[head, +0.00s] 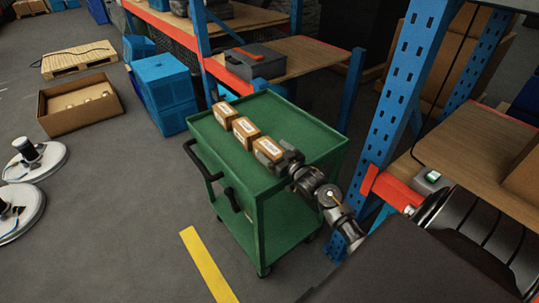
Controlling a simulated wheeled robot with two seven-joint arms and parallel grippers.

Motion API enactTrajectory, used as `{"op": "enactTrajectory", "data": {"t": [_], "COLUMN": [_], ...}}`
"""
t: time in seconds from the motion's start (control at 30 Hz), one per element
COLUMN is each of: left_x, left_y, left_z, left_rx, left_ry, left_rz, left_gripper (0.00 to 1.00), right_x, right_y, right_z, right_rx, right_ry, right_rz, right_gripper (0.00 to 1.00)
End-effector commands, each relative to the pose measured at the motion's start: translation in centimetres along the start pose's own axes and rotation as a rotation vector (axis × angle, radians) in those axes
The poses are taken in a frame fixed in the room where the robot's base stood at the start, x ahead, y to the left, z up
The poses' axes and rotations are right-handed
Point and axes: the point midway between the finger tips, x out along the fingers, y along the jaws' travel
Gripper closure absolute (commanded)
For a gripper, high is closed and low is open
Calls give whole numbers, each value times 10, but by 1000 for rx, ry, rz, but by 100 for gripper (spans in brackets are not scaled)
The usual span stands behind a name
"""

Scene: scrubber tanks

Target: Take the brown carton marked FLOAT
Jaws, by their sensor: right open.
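Three small brown cartons with white labels stand in a row on the top tray of a green cart (222,158). They are the far-left carton (225,114), the middle carton (245,132) and the near-right carton (265,146). The label print is too small to read, so I cannot tell which one is marked FLOAT. My right gripper (270,153) is open at the right side of the near-right carton and hides part of it. I cannot tell whether its fingers touch the carton. My left gripper is out of view.
A blue rack upright (395,105) stands right of the cart, close to my right arm. A shelf behind holds a grey case (254,64). Blue crates (163,88) and an open cardboard box (80,105) stand on the floor at left. The tray's right rear part is clear.

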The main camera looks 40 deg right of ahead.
Motion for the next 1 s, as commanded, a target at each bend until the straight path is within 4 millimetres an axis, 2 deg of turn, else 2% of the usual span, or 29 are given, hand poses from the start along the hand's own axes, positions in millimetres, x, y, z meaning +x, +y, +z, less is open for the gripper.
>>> {"op": "enactTrajectory", "data": {"t": [0.07, 0.47, 0.8, 1.0], "left_x": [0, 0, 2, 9], "left_y": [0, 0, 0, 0], "left_z": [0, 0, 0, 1], "left_rx": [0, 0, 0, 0], "left_ry": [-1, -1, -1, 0], "left_rz": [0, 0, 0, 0], "left_gripper": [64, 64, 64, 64], "right_x": [0, 0, 0, 0], "right_y": [0, 0, 0, 0], "right_z": [0, 0, -4, -23], "right_rx": [0, 0, 0, -2], "right_ry": [0, 0, 3, 6], "right_rz": [0, 0, 0, -1], "right_gripper": [15, 68, 69, 69]}}
